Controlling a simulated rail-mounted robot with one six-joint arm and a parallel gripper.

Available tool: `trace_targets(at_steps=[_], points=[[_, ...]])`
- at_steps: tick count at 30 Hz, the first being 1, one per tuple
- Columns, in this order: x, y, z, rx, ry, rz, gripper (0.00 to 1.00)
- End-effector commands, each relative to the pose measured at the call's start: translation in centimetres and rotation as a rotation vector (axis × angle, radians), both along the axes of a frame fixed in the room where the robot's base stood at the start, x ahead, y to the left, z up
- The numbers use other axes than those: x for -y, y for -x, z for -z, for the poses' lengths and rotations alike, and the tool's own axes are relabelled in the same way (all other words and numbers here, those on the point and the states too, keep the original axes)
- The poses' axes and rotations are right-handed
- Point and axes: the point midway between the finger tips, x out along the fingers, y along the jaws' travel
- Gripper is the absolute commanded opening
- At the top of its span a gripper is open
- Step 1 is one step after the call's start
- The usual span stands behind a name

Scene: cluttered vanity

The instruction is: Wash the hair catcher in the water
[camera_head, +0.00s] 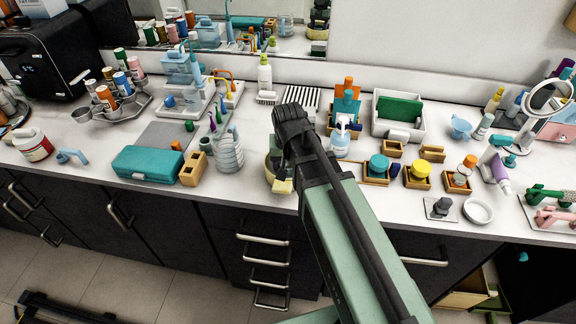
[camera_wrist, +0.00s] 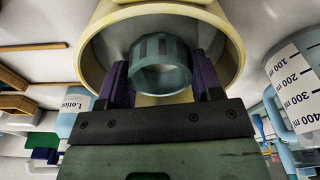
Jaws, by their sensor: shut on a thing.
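The hair catcher (camera_wrist: 160,72) is a small teal ring with slots in its wall. My gripper (camera_wrist: 162,80) is shut on it, with a purple finger on either side. In the wrist view the catcher shows against the dark interior of a round yellow bowl (camera_wrist: 236,48). I cannot tell whether it touches the bowl, and no water surface is clear. In the head view my arm hides the gripper, the catcher and much of the bowl (camera_head: 270,170).
A clear measuring jug (camera_head: 229,155) stands left of the bowl, with a wooden block (camera_head: 193,169) and a teal case (camera_head: 147,163). A lotion bottle (camera_head: 340,141) and small wooden trays (camera_head: 375,179) stand to the right. The counter's front edge is close.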

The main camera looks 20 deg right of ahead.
Motion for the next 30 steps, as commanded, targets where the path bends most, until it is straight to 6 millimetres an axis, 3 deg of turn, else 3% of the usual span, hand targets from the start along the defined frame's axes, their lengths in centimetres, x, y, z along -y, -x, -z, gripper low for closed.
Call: trace_targets(at_steps=[1,17,30], points=[[0.0,0.0,-1.2,0.000,0.000,0.000,0.38],[0.0,0.0,-6.7,0.000,0.000,0.000,0.38],[0.0,0.0,-6.7,0.000,0.000,0.000,0.38]])
